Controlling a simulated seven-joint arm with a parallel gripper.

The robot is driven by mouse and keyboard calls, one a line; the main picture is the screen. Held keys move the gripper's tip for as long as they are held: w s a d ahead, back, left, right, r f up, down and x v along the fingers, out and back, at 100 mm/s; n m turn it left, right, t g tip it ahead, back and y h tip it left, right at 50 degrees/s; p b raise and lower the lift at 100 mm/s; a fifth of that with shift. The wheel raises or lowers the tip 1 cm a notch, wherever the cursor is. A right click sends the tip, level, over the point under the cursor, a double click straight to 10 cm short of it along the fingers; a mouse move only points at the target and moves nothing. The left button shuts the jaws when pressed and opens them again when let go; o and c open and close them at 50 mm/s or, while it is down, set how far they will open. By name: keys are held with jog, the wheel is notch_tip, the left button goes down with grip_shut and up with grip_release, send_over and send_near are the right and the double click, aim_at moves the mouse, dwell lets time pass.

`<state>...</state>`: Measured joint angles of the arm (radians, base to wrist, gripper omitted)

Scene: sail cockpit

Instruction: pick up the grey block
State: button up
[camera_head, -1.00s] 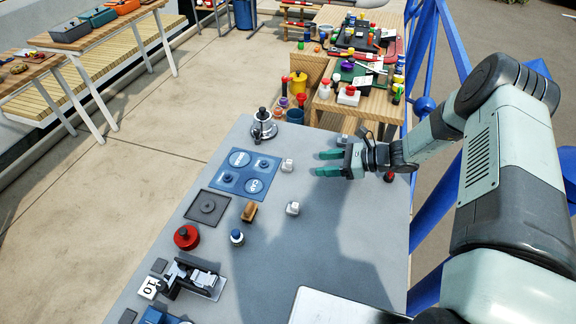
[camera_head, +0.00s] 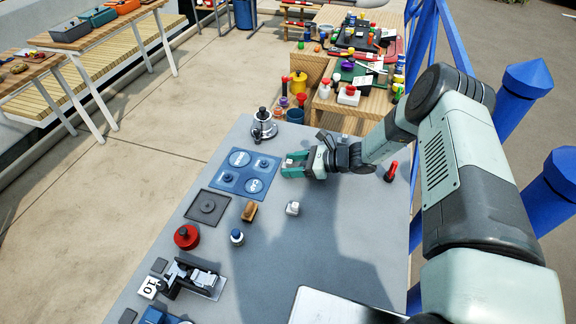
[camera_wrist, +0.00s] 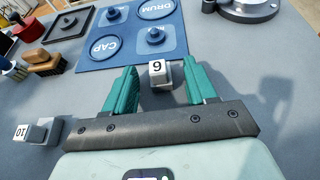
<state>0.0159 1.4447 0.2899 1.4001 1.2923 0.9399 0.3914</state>
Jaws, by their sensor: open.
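A small grey block with a white face marked 6 (camera_wrist: 157,73) stands on the grey table, between the fingers of my gripper (camera_wrist: 159,82) in the wrist view. The fingers are apart, with a gap visible on each side of the block near the tips. In the head view my gripper (camera_head: 291,165) is low over the table beside the blue board, and its fingers partly hide this block. A second grey block, marked 10 (camera_wrist: 36,131), stands to the left of my gripper in the wrist view; it also shows in the head view (camera_head: 293,208), clear of the gripper.
The blue board (camera_head: 231,187) lies just left of the fingertips. A metal stand (camera_head: 263,128) is behind it. A wooden brush (camera_head: 249,211), a red round piece (camera_head: 187,237) and a red-handled item (camera_head: 391,171) stand on the table. The table's front right is mostly clear.

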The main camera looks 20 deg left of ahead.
grip_shut()
jog(key=shift+r, duration=0.1)
